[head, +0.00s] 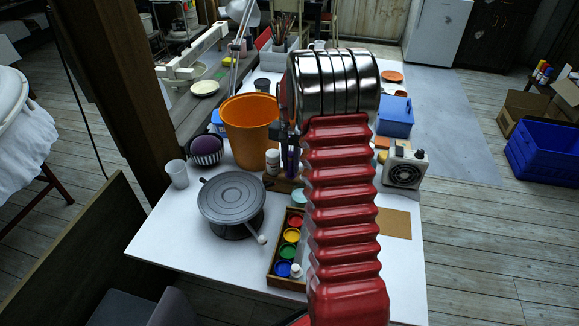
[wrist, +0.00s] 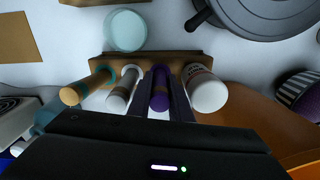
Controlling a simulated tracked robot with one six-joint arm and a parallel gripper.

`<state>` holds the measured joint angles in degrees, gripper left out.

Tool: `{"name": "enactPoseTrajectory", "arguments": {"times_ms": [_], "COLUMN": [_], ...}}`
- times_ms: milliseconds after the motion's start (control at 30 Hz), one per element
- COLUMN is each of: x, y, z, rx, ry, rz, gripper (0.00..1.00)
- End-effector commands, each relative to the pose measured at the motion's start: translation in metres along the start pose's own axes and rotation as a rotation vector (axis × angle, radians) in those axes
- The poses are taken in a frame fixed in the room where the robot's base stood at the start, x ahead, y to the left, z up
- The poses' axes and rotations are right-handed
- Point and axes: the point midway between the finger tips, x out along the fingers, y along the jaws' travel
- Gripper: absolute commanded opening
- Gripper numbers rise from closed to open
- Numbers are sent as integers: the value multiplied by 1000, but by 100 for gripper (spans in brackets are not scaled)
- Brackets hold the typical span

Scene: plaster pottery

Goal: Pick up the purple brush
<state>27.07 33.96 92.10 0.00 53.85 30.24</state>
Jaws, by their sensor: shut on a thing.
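The purple brush (wrist: 160,88) is seen nearly end-on in the wrist view, among a row of upright things at a small wooden rack (wrist: 196,62). My gripper (wrist: 161,98) has its two dark fingers on either side of the brush and is shut on it. In the head view my gripper (head: 288,150) is mostly hidden beside my arm, and a sliver of purple shows there. The brush's lower end is hidden, so I cannot tell whether it is clear of the rack.
Beside the brush stand a white-and-grey item (wrist: 121,92), a wooden-handled one (wrist: 83,88) and a white bottle (wrist: 207,92). An orange bucket (head: 248,125), a grey turntable (head: 231,196), a paint box (head: 276,262) and a heater (head: 404,166) are on the white table.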

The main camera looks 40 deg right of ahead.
Motion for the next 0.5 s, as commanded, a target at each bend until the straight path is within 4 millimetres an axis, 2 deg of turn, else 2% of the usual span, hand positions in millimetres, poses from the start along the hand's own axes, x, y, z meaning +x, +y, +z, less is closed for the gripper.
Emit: {"name": "enactPoseTrajectory", "arguments": {"times_ms": [267, 500], "x": [-21, -62], "y": [0, 0], "z": [-1, -1], "rx": [0, 0], "ry": [2, 2], "rz": [-1, -1], "gripper": [0, 0]}}
